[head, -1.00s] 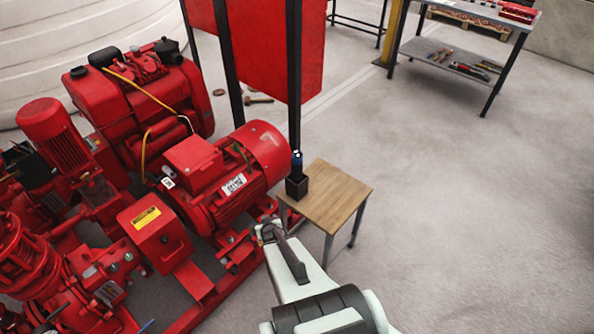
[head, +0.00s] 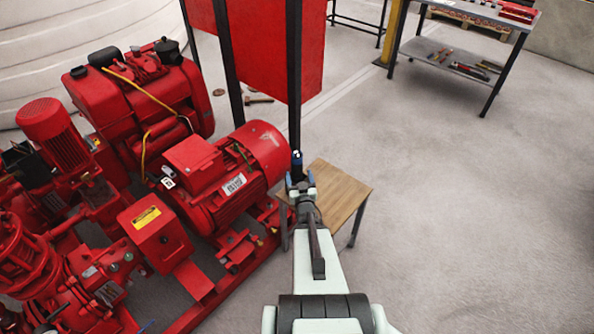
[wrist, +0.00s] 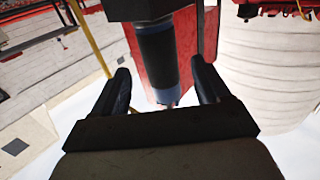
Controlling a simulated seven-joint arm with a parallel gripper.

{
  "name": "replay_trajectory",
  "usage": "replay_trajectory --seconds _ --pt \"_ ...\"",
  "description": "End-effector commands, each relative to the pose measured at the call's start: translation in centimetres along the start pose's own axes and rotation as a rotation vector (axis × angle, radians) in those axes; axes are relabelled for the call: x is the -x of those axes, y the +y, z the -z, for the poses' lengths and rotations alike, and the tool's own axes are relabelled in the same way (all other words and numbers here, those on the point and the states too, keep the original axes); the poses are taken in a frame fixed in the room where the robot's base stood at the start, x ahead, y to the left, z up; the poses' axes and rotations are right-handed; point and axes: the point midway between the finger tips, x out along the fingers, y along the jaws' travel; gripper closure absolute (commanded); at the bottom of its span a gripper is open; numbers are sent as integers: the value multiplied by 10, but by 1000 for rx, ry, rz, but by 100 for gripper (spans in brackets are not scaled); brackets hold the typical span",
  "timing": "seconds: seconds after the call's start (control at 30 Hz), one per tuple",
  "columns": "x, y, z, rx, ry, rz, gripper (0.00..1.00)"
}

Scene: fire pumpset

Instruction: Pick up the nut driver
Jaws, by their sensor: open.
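The nut driver (head: 297,158) stands upright at the back left of the small wooden table (head: 345,193), its dark and blue handle end showing just past my gripper (head: 301,187). In the wrist view the nut driver (wrist: 157,58) has a black grip and a blue-grey end. It lies in the gap between the two fingers of my gripper (wrist: 160,70), with space on both sides. My gripper is open. The black block holder (wrist: 142,9) shows at the top edge of the wrist view; in the head view my gripper hides most of it.
The red motor (head: 240,170) and pump set stand close on the left. A dark upright post (head: 294,80) and red panel (head: 262,45) rise behind the small table. A tool bench (head: 455,65) stands at the back right. The floor on the right is clear.

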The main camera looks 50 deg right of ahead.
Motion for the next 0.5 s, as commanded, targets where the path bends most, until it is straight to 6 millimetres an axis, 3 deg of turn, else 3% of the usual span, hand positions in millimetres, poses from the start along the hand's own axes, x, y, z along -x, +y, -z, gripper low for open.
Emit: replay_trajectory --seconds 0.23,0.5 --pt "-18 0 -2 0 -2 1 25" --pt "-51 0 -2 0 -1 1 25"
